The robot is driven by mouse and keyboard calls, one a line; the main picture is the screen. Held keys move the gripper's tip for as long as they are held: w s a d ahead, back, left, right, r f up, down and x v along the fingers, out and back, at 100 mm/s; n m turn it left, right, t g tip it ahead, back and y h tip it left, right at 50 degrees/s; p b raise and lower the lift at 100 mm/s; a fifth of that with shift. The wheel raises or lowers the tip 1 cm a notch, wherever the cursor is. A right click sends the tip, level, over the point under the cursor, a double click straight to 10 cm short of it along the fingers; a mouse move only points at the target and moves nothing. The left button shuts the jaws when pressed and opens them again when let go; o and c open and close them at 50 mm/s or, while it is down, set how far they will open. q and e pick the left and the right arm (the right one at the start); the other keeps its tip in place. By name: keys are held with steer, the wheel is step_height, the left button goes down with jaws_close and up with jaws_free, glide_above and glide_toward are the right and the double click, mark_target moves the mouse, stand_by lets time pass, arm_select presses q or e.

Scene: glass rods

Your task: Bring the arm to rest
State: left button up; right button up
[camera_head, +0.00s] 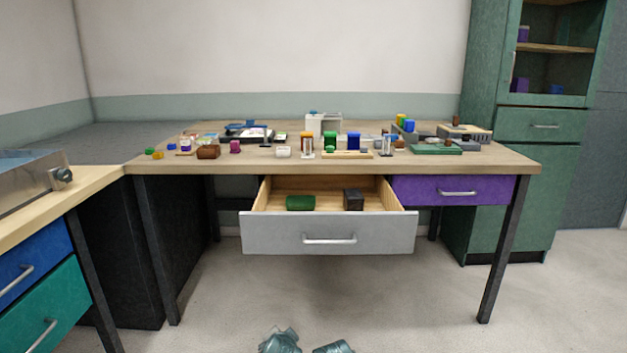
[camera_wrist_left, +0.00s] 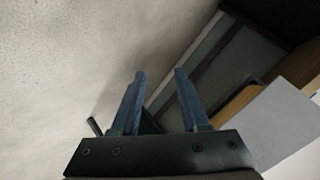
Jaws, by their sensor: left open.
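My left gripper (camera_wrist_left: 160,80) shows in the left wrist view with its two blue fingers apart. Nothing is between them. Pale floor or wall lies behind the fingers, and the gripper touches nothing that I can see. In the head view only small teal parts, which look like my own arms, show at the bottom edge. No gripper can be made out there. My right gripper is not in view.
The workbench (camera_head: 330,166) has an open middle drawer (camera_head: 328,232) with a green cylinder (camera_head: 300,203) and a dark block (camera_head: 353,199) inside. Glassware and small blocks crowd the benchtop. The purple drawer (camera_head: 450,190) is shut. The floor (camera_head: 420,300) in front is clear.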

arm_select(q)
steer(key=s+d+f+n+g+p, duration=0.1)
steer(key=s+f+n+g, duration=0.3)
steer(key=s, duration=0.5)
steer(key=s+d+f+n+g+p, duration=0.1)
steer(key=s+g, duration=0.5)
steer(key=s, duration=0.3)
step_height(320, 180, up, 38)
steer(key=p, duration=3.7)
steer(key=shift+f+p, duration=0.25)
steer(key=shift+p, duration=0.15)
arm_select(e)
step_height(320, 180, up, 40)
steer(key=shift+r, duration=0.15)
arm_select(q)
steer(key=shift+d, duration=0.1)
